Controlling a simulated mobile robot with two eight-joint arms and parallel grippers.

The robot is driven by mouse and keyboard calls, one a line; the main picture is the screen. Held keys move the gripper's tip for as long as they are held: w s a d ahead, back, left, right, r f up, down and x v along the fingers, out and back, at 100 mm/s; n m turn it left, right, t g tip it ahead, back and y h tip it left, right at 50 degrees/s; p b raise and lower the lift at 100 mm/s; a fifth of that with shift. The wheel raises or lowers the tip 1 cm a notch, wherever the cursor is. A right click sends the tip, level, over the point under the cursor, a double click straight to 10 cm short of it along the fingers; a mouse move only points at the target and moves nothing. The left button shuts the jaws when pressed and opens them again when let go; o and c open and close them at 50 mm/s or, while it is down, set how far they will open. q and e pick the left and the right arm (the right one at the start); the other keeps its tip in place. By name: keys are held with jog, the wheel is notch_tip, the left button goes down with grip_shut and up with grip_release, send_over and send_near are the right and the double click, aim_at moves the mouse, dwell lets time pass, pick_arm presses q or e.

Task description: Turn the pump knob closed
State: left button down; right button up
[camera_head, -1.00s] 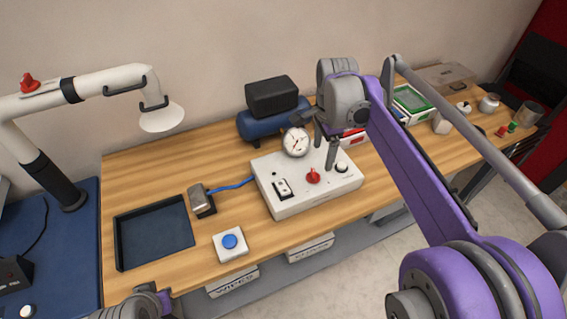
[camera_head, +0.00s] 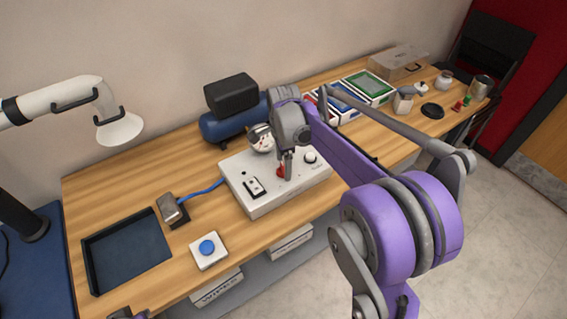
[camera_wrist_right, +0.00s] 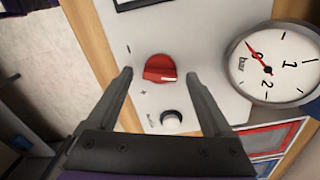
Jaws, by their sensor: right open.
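The pump box (camera_head: 250,203) is a white unit on the wooden bench, with a red knob (camera_head: 281,171) on its top panel. In the right wrist view the red knob (camera_wrist_right: 158,67) shows a white mark pointing right, beside printed minus and plus signs. My right gripper (camera_head: 283,157) is over the box, and its near finger partly hides the knob. In the wrist view the right gripper (camera_wrist_right: 159,74) is open, its fingertips on either side of the knob with visible gaps. Only a bit of my left gripper (camera_head: 128,314) shows at the bottom edge.
The pressure gauge (camera_wrist_right: 276,63) stands close to the right finger in the wrist view. A rocker switch (camera_head: 254,187), blue button box (camera_head: 208,250) and dark tray (camera_head: 128,252) lie to the left.

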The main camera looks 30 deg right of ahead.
grip_shut()
dwell(0.5)
